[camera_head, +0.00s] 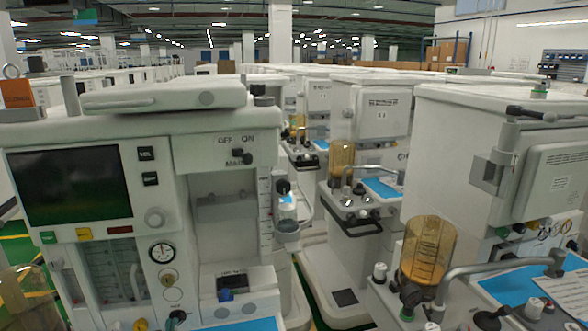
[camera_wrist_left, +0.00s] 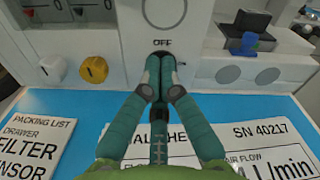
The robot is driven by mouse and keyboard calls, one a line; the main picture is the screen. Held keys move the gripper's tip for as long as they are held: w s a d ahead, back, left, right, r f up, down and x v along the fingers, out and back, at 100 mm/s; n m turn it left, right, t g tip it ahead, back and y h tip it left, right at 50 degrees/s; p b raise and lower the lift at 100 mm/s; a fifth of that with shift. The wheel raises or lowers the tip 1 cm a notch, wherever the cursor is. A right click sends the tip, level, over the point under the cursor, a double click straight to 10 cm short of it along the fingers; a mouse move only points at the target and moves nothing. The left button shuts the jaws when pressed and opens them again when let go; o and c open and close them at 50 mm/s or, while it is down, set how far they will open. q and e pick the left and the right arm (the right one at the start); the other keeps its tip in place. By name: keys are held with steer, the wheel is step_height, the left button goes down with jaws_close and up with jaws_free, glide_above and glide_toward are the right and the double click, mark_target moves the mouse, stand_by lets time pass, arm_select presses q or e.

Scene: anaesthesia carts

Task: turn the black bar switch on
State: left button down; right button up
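In the left wrist view, my left gripper (camera_wrist_left: 159,68) has its two teal fingers drawn together at the front panel of a cart, right below the label OFF. A small dark part of the black bar switch (camera_wrist_left: 162,54) shows at the fingertips; the fingers hide most of it. The fingers appear closed on either side of it. Its position, on or off, is hard to read. In the head view, a small dark shape (camera_head: 178,315) shows at this place near the bottom edge; switch and fingertips cannot be separated there. My right gripper is in neither view.
A white knob (camera_wrist_left: 53,69) and a yellow knob (camera_wrist_left: 93,70) sit left of the fingers. A blue clip (camera_wrist_left: 245,43) lies to the right. Printed sheets lie on the blue work surface (camera_wrist_left: 90,104). A MAIN switch panel (camera_head: 236,153) is higher on the cart.

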arm_select(q)
steer(key=shift+v, duration=1.95)
steer(key=shift+r, duration=0.1)
steer(key=a+b, duration=0.1)
steer(key=b, duration=0.1)
steer(key=s+a+f+b, duration=0.1)
steer(key=b, duration=0.2)
steer(key=shift+s+a+f, duration=0.1)
steer(key=shift+f, duration=0.05)
steer(key=shift+b, duration=0.45)
steer(key=shift+b+x, duration=0.4)
steer(key=shift+x, duration=2.9)
steer(key=shift+d+f+b, duration=0.25)
steer(key=shift+d+b, duration=0.05)
steer(key=shift+d, duration=0.15)
steer(key=shift+r, duration=0.15)
